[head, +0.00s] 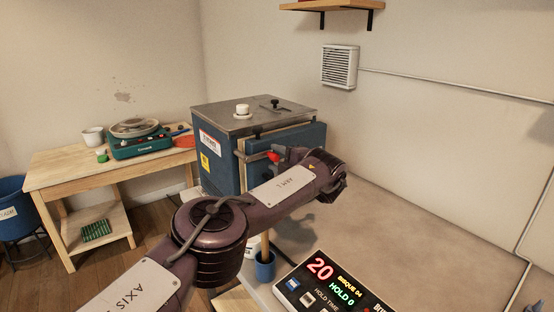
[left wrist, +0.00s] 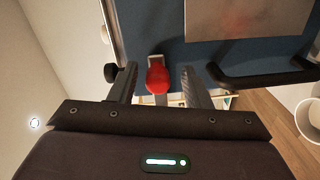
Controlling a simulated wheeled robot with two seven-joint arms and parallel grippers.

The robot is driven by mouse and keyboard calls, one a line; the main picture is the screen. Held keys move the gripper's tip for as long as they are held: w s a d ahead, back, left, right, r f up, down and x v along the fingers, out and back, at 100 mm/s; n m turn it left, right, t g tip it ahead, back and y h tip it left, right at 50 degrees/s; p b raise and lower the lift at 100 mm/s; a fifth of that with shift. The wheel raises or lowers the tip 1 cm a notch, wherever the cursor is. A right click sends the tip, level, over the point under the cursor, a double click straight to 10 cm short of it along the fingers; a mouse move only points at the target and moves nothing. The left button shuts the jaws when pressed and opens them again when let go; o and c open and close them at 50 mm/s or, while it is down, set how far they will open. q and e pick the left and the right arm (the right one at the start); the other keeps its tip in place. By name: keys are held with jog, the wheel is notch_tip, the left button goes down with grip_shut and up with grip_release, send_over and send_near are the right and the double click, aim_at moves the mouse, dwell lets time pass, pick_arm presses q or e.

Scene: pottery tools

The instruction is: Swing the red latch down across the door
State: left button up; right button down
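The red latch knob (head: 273,156) shows at the front of the blue kiln (head: 215,160), close to my left gripper (head: 285,154). In the left wrist view the round red knob (left wrist: 157,81) sits on a pale metal bar between the two dark fingers of my left gripper (left wrist: 158,74). The fingers stand apart, with a visible gap on each side of the knob. The kiln door (left wrist: 215,52) is blue with a metal plate. My forearm hides much of the kiln's front in the head view. My right gripper is not seen.
A black door handle (left wrist: 265,76) lies right of the fingers, and a dark round knob (left wrist: 111,73) lies left. A control panel (head: 330,287) and a blue cup (head: 265,266) stand nearby. A wooden bench (head: 110,172) stands at the left.

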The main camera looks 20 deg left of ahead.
pick_arm(q)
jog(key=shift+a, duration=0.1)
jog(key=shift+s+d, duration=0.35)
jog(key=shift+d, duration=0.05)
jog(key=b+v, duration=0.1)
jog(key=v, duration=0.6)
jog(key=shift+b, duration=0.3)
jog(key=shift+w, duration=0.1)
